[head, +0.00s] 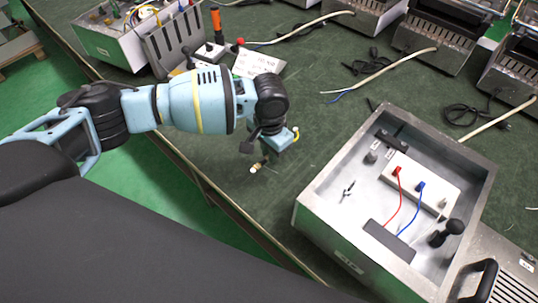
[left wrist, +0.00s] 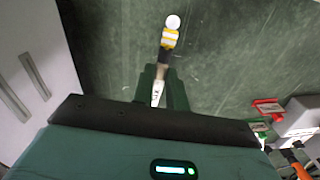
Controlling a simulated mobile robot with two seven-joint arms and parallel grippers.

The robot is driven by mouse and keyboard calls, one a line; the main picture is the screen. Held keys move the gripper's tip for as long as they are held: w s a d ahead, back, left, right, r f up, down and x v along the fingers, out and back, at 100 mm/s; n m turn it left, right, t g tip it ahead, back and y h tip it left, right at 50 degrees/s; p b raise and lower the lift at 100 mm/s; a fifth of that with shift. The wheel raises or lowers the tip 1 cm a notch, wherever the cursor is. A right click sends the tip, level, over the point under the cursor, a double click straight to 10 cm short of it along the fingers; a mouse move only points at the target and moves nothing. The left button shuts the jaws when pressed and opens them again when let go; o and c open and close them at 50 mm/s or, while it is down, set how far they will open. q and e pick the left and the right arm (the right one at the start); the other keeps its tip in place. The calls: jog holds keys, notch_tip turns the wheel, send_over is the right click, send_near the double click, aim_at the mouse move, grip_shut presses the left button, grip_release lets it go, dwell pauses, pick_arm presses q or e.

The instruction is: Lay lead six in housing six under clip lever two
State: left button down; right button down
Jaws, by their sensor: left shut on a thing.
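My left gripper (head: 264,154) is over the green table, left of the open metal housing (head: 318,199). It is shut on a small piece (left wrist: 167,45) with a black section, yellow and white bands and a round white end; I cannot tell whether this is lead six. The left gripper's fingers also show in the left wrist view (left wrist: 160,88). In the housing, a white terminal block (head: 430,180) has a red lever (head: 397,170) and a blue lever (head: 420,186). A red lead (head: 401,207) and a blue lead (head: 411,223) run from it. No number is readable. My right gripper is not in view.
A black knob (head: 450,229) stands up inside the housing. More metal units (head: 440,42) with pale cables line the back. A control box (head: 105,38) and a white-topped block (head: 258,62) stand at the back left. Table between gripper and housing is clear.

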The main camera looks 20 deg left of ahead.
pick_arm(q)
jog(key=s+a+r+n, duration=0.2)
jog(key=s+r, duration=0.1)
jog(key=r, duration=0.5)
jog(key=s+a+r+n, duration=0.2)
jog(key=s+r+n, duration=0.1)
jog(key=r, duration=0.6)
jog(key=shift+s+a, duration=0.4)
jog(key=shift+s, duration=0.05)
jog(key=shift+d, duration=0.1)
